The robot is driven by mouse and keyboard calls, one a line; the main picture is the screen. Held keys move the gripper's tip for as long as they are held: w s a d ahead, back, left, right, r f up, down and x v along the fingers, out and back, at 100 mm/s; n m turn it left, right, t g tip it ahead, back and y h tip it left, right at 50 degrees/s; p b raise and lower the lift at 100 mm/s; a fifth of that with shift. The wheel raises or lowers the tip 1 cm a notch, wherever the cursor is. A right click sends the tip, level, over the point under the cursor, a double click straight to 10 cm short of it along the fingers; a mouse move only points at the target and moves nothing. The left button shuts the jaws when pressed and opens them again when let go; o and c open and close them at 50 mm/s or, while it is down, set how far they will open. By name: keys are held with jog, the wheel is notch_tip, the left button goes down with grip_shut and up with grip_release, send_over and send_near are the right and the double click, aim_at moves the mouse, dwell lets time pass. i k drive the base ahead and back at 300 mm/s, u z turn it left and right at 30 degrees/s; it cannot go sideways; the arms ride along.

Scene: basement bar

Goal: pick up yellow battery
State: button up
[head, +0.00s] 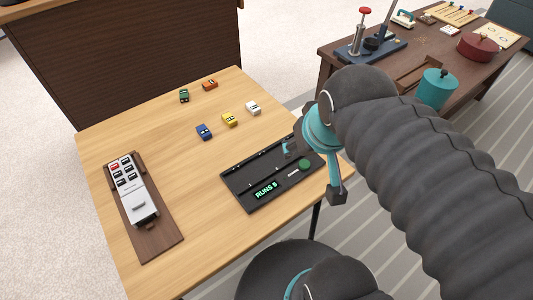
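A small yellow block (230,119) with dark marks lies on the wooden table, between a blue one (204,132) and a white one (253,108). It looks like a toy car; I cannot make out a battery shape. My gripper (337,194) hangs at the table's right edge, beside the black track with a display, well to the right of and nearer than the yellow block. Only part of it shows below my arm, and I cannot tell how its fingers stand. Nothing is seen held in it.
A remote-like device on a board (170,238) lies at left. Green (184,96) and orange (210,85) cars stand at the back. A teal pot (437,88) is on the dark side table.

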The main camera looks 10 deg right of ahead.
aim_at(228, 118)
jog(key=z, duration=1.75)
jog(key=k, duration=1.3)
jog(key=u, duration=2.35)
